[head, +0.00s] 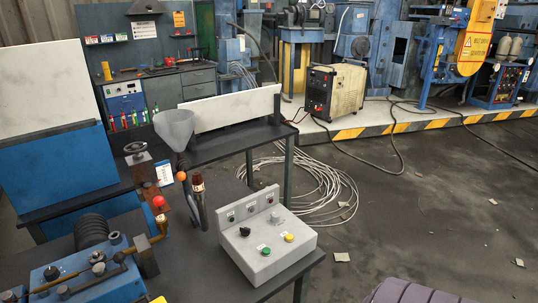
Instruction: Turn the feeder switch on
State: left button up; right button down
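A light grey control box (262,262) stands at the front right of the dark table. Its sloped top carries a black knob (245,231), a green button (265,250), a yellow button (289,238) and a pale knob (276,216). Its raised back panel (249,207) has small indicators with labels. The labels are too small to read, so I cannot tell which control is the feeder switch or how it is set. A grey funnel (174,127) stands on a dark stem behind the box. Neither of my grippers shows.
A blue machine (88,270) with brass pipes fills the table's left front. Levers with a red ball (158,201) and an orange ball (181,177) stand left of the box. Coiled cable (318,190) lies on the floor behind it. A purple-grey ribbed shape (412,291) shows at bottom right.

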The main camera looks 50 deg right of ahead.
aim_at(245, 231)
jog(key=k+l+z, duration=0.1)
jog(key=z, duration=1.35)
jog(key=k+l, duration=0.05)
